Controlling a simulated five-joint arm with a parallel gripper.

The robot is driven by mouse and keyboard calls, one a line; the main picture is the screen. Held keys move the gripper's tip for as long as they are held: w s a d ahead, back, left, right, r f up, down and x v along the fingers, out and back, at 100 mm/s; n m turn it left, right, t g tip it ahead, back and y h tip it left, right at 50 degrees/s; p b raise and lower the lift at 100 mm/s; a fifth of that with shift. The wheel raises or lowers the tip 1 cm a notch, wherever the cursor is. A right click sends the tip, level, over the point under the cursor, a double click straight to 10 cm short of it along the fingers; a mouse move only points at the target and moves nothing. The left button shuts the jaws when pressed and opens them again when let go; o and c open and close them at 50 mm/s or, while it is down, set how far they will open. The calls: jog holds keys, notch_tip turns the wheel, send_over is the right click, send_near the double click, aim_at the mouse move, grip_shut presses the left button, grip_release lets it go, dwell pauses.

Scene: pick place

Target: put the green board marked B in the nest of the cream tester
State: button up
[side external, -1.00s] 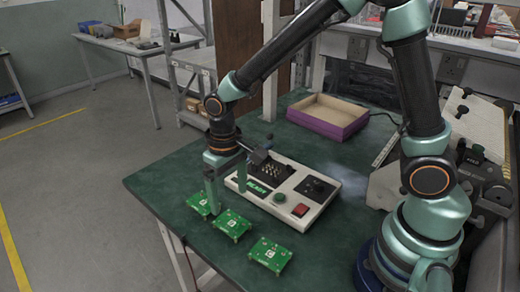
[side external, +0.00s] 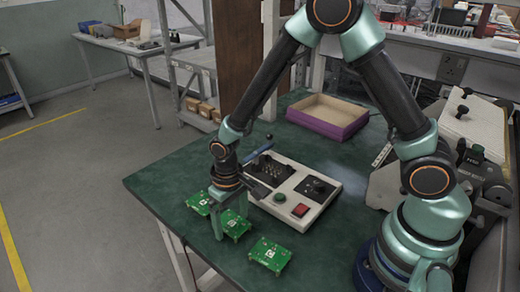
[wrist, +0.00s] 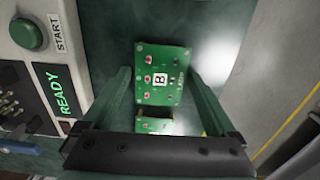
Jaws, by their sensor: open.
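The green board marked B (wrist: 159,78) lies flat on the bench, between my open fingers in the wrist view. The cream tester (side external: 313,213) stands just behind the boards. Its dark nest with pins (side external: 266,171) looks empty, and a blue-handled lever (side external: 259,148) stands raised beside it.
A purple-sided tray (side external: 328,119) stands at the back. The green bench (side external: 325,250) is clear right of the boards.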

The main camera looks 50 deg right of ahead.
aim_at(232, 223)
jog(key=c, duration=0.9)
jog(key=shift+r, duration=3)
jog(key=shift+c, duration=0.2)
jog(key=shift+d, duration=0.1)
jog(key=w+d+r, duration=0.2)
jog(key=d+r, duration=0.1)
jog(key=d, duration=0.7)
jog(key=w+d+r, duration=0.2)
jog(key=d+r, duration=0.1)
jog(key=d, duration=0.7)
jog(key=shift+d+f, duration=0.15)
jog(key=shift+f, duration=3.35)
